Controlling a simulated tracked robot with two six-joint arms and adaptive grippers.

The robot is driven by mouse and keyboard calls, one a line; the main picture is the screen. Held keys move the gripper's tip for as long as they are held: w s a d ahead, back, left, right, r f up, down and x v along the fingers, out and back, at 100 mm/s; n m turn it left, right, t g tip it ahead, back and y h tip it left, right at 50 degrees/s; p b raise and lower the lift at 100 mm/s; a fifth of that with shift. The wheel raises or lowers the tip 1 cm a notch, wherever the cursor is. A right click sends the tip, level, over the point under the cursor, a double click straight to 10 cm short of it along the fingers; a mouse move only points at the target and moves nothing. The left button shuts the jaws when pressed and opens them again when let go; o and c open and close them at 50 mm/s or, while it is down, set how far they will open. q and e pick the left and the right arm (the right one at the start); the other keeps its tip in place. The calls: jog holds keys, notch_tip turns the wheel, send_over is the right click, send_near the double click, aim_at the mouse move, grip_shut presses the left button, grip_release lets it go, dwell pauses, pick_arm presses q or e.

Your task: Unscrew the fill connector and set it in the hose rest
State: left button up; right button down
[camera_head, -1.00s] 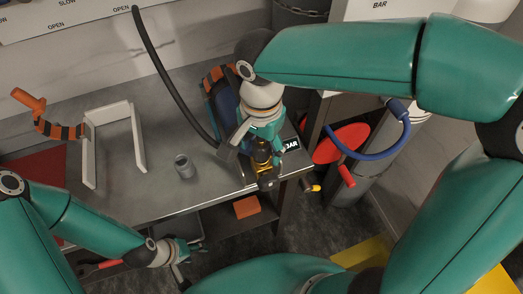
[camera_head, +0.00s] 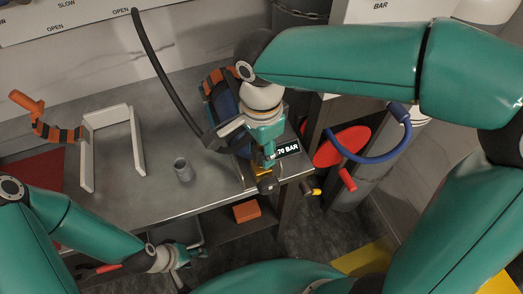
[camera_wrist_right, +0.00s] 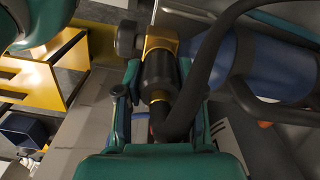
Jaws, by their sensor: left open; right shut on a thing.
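The fill connector (camera_wrist_right: 158,72) is a black sleeve at the end of a black hose (camera_wrist_right: 208,75). It sits against the brass valve (camera_wrist_right: 161,36) in the right wrist view. My right gripper (camera_wrist_right: 160,98) is shut around it, one finger on each side. In the head view my right gripper (camera_head: 264,150) hides most of the connector above the valve (camera_head: 262,171). A small grey cup (camera_head: 183,169), perhaps the hose rest, stands upright and empty-looking on the bench. My left gripper (camera_head: 180,262) is open and empty, below the bench's front edge.
A blue cylinder (camera_head: 215,97) with an orange strap lies behind my right gripper. A "70 BAR" display (camera_head: 288,149) is beside the valve. A white frame (camera_head: 138,140) and an orange-handled strap (camera_head: 45,130) are at left. The bench around the cup is clear.

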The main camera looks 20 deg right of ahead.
jog(key=n+p, duration=0.1)
jog(key=n, duration=0.3)
jog(key=shift+r, duration=0.1)
jog(key=n+p, duration=0.1)
jog(key=n, duration=0.5)
jog(key=n+p, duration=0.1)
jog(key=n, duration=0.5)
jog(key=shift+p, duration=0.4)
jog(key=n+p, duration=0.1)
jog(key=n, duration=0.3)
jog(key=shift+n, duration=0.4)
jog(key=c, duration=1.1)
grip_release()
jog(key=shift+n, duration=0.5)
jog(key=o, duration=0.4)
